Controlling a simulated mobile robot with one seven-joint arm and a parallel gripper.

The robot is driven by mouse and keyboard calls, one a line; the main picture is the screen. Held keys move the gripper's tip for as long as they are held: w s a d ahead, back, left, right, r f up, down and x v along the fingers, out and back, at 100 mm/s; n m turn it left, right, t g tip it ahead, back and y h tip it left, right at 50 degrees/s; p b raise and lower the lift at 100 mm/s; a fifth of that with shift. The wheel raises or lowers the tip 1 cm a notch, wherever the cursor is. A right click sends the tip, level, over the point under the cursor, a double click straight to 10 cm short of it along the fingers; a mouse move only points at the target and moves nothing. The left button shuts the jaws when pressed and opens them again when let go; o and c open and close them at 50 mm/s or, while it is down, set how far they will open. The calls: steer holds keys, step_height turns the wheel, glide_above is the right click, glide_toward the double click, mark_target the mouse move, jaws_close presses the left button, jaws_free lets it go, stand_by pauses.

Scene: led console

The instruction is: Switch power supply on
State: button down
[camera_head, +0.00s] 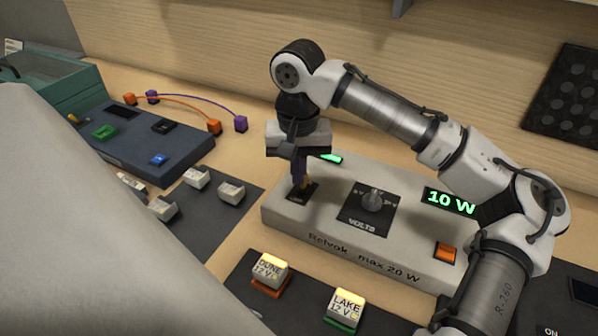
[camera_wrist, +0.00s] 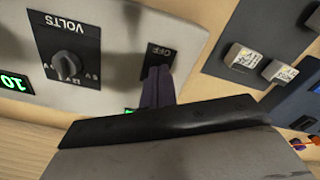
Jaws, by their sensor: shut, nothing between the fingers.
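The power supply (camera_head: 330,233) is a pale box marked "Relvok max 20 W". It has a VOLTS knob (camera_head: 373,201) at its middle and a lit green "10 W" display (camera_head: 451,202). Its power switch plate (camera_head: 301,193) is at the left end; "OFF" reads on the plate in the wrist view (camera_wrist: 158,53). My gripper (camera_head: 300,184) is shut and empty, pointing down with its fingertips at the switch plate. The fingers hide part of the switch, so its position cannot be told. An orange socket or button (camera_head: 446,252) sits at the front right.
Lit modules DUNE (camera_head: 270,269) and LAKE (camera_head: 345,306) stand on a dark mat in front. Several white modules (camera_head: 196,178) lie on a mat at left. A blue console (camera_head: 150,140) and orange and purple cables (camera_head: 192,97) lie behind them.

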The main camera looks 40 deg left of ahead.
steer(key=r+p, duration=0.4)
steer(key=r, duration=0.1)
steer(key=shift+s+r+p, duration=0.25)
steer(key=shift+s+p, duration=0.05)
steer(key=shift+p, duration=0.1)
steer(key=shift+d, duration=0.1)
stand_by(0.3)
